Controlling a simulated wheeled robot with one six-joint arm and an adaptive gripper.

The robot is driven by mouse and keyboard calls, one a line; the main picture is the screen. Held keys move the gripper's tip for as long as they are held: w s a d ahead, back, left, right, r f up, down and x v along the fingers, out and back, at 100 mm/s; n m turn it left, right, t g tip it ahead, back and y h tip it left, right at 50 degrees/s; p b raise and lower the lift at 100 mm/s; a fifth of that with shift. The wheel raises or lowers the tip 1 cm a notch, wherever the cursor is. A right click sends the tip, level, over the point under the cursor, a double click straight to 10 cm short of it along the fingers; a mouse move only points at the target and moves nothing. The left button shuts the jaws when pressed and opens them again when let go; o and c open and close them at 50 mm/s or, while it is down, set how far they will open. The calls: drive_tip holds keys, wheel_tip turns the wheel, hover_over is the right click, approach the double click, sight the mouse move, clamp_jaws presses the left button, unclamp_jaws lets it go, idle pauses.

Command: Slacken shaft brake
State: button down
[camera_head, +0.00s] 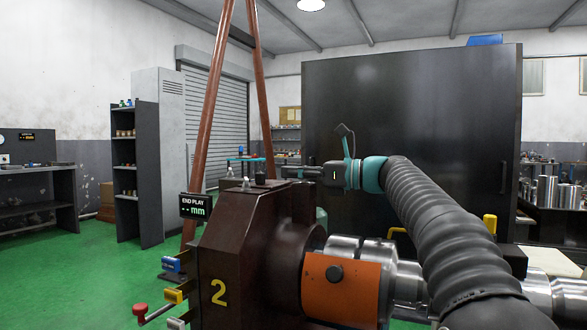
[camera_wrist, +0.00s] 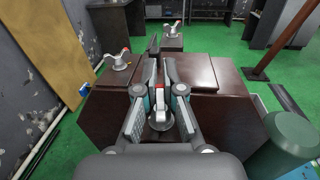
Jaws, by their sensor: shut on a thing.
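A dark brown housing (camera_head: 235,235) marked with a yellow 2 stands at the lower middle of the head view. My gripper (camera_head: 285,172) is above the housing's top. In the wrist view my gripper (camera_wrist: 160,75) is shut on a small pale lever (camera_wrist: 161,106) with a reddish tip on a round base. The fingers partly hide this lever. I cannot tell which part is the brake.
Two similar levers, one at the left (camera_wrist: 122,60) and one farther back (camera_wrist: 173,31), stand nearby. A red-knobbed crank (camera_head: 141,311) and blue (camera_head: 171,264) and yellow (camera_head: 172,296) handles project at the housing's left. A brown tripod leg (camera_head: 207,120) rises behind. Green floor is clear at left.

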drive_tip(key=n+g+p, duration=0.1)
drive_tip(key=g, duration=0.1)
drive_tip(key=n+g+p, duration=0.1)
drive_tip(key=n+g, duration=0.1)
drive_tip(key=n+g+p, duration=0.1)
drive_tip(key=g, duration=0.1)
drive_tip(key=shift+s+g, duration=0.4)
drive_tip(key=shift+s+n+g, duration=0.15)
drive_tip(key=shift+n+g, duration=0.55)
drive_tip(key=shift+g, duration=0.1)
drive_tip(key=c, duration=1.3)
unclamp_jaws()
drive_tip(key=shift+m+t, duration=0.5)
drive_tip(key=shift+t, duration=0.3)
